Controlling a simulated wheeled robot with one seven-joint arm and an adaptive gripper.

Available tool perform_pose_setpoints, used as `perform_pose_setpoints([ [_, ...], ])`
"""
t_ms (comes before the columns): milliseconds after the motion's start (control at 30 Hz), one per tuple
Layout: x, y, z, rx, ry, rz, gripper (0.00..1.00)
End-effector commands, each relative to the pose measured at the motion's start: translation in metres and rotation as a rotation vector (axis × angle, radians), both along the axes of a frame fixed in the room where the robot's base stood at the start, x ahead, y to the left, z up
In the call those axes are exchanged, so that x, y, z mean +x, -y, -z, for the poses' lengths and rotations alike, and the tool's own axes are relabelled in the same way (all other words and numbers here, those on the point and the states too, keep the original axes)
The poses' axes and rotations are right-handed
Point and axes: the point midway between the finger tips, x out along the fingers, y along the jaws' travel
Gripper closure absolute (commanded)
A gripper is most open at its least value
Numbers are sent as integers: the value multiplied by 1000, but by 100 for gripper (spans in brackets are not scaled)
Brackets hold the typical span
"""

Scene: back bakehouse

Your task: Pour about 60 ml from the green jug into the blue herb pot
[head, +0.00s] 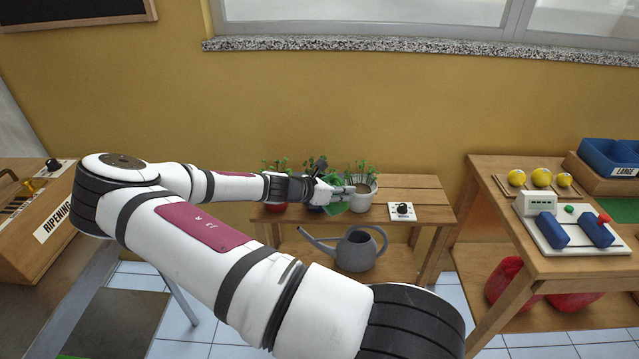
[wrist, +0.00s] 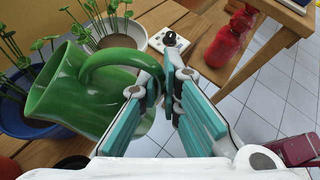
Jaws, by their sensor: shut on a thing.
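My gripper (wrist: 168,95) is shut on the handle of the green jug (wrist: 85,95). In the head view my gripper (head: 340,190) is above the plant bench, with the jug (head: 337,208) partly hidden behind it. The blue herb pot (wrist: 22,122), with dark soil and green stems, is just left of the jug in the wrist view. The jug's mouth side faces toward that pot and overlaps its rim in the picture. I see no liquid stream, and the jug's contents are hidden. In the head view the blue pot (head: 316,209) is mostly hidden by my gripper.
A white herb pot (head: 362,199) stands close right of the jug, and a red pot (head: 275,207) stands left. A small white dial box (head: 402,211) sits on the bench (head: 430,200). A grey watering can (head: 356,250) is on the shelf below. The bench's right end is clear.

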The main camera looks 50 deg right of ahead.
Motion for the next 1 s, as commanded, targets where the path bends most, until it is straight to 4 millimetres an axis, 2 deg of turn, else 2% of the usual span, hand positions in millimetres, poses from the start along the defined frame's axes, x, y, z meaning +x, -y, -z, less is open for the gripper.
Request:
perform_pose_setpoints([
  [167,-12,-2,-1,-33,96,-8,100],
  [1000,-47,-15,82,-133,450,-31,100],
])
